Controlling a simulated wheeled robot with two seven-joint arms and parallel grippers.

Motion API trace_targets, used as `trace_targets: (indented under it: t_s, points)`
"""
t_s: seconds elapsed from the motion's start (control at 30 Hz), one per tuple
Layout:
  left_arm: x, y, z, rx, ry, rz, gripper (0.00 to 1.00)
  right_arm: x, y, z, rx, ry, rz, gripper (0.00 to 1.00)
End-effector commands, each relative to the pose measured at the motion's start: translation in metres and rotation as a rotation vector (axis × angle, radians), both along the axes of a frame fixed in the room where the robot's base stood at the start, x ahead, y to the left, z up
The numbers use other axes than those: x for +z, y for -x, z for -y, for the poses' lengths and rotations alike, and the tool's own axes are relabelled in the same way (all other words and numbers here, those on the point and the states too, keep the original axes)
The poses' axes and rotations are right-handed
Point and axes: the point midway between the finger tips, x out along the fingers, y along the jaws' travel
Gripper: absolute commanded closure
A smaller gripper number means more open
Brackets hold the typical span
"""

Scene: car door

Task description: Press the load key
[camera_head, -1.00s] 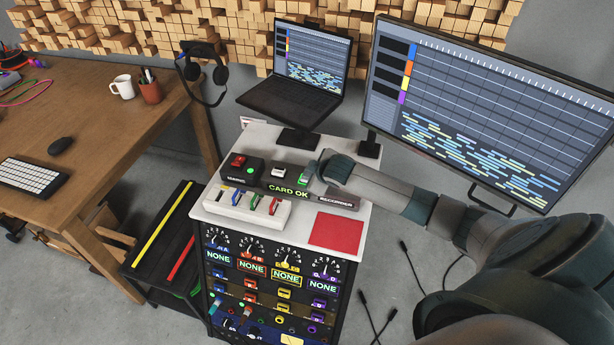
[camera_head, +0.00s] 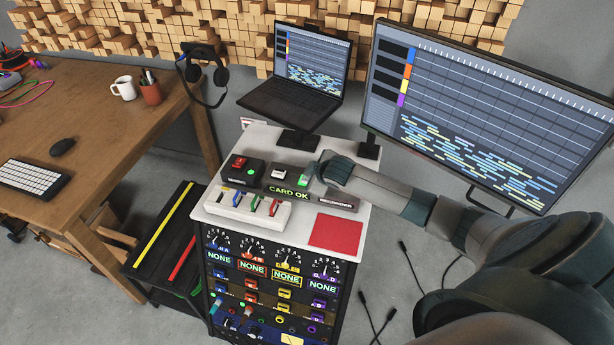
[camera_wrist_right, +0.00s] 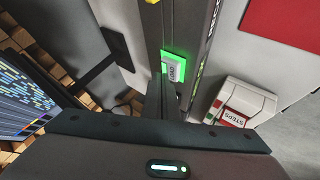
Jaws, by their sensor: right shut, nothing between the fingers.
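The recorder (camera_head: 338,201) is a long dark unit on the white cabinet top, and its display reads CARD OK. A green-lit key (camera_head: 303,180) sits near its middle. In the right wrist view a pale key (camera_wrist_right: 176,69), its label apparently LOAD, is ringed by green light. My right gripper (camera_head: 313,177) is shut and empty, with its tip close to the green-lit key. In the wrist view the dark finger (camera_wrist_right: 164,92) reaches the near edge of that key; I cannot tell whether it touches. My left gripper is out of view.
A white key (camera_head: 278,174) and a dark box with a red switch (camera_head: 238,162) lie to the left. A white slider unit (camera_head: 235,213) stands in front. A red pad (camera_head: 336,233) lies at the front right. The laptop (camera_head: 300,90) and monitor (camera_head: 480,130) stand behind.

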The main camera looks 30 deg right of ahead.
Motion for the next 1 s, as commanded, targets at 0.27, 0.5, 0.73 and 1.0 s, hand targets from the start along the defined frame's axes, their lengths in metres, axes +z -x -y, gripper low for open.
trace_targets:
  t_s: [0.27, 0.5, 0.73, 1.0]
  points:
    - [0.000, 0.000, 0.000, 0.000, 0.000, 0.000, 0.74, 0.000, 0.000, 0.000, 0.000, 0.000, 0.000, 1.00]
    - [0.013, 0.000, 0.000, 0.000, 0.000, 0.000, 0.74, 0.013, 0.000, 0.000, 0.001, 0.000, 0.001, 1.00]
    - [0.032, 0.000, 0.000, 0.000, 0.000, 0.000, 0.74, 0.033, 0.000, 0.000, 0.000, 0.000, 0.000, 1.00]
    - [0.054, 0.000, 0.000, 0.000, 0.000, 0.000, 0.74, 0.054, 0.000, 0.000, 0.000, 0.000, 0.000, 1.00]
